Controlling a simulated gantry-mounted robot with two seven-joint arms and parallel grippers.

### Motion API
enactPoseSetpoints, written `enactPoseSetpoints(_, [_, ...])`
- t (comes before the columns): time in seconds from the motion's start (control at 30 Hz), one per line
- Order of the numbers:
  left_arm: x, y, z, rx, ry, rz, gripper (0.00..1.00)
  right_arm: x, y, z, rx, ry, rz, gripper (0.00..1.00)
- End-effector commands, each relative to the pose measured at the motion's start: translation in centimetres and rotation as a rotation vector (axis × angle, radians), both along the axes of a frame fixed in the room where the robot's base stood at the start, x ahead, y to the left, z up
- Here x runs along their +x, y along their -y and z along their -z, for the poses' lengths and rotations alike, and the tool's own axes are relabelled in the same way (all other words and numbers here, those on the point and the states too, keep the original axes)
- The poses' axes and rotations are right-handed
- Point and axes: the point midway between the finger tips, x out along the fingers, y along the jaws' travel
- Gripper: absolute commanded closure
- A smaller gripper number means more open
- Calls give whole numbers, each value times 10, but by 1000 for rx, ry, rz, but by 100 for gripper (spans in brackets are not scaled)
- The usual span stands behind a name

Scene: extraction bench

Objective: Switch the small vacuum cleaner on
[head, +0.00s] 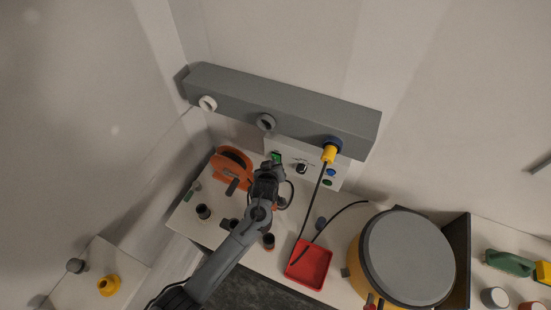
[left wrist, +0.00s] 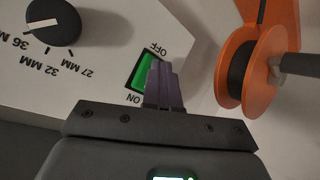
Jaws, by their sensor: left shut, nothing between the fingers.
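A white control panel (head: 328,178) stands below the grey duct. It bears a green rocker switch (head: 277,156), which the left wrist view shows close up (left wrist: 143,71) between the words OFF and ON. The fingers cover part of the switch, and I cannot tell which way it is tipped. My left gripper (head: 270,168) is shut and empty. In the left wrist view its fingertips (left wrist: 160,68) overlap the switch's right side; whether they touch is unclear. A yellow drum with a grey lid (head: 408,255), perhaps the vacuum cleaner, stands at the right. My right gripper is not in view.
A black dial (left wrist: 53,22) with millimetre marks sits beside the switch. An orange reel (head: 232,165) stands left of the gripper. A yellow plug (head: 329,153) with a black cord hangs from the duct (head: 285,105). A red tray (head: 309,265) lies on the bench.

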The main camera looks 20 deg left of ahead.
Motion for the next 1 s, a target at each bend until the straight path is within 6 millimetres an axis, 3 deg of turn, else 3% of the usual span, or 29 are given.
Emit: enactPoseSetpoints(1.0, [8, -2, 2, 3, -4, -1, 100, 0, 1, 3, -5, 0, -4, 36])
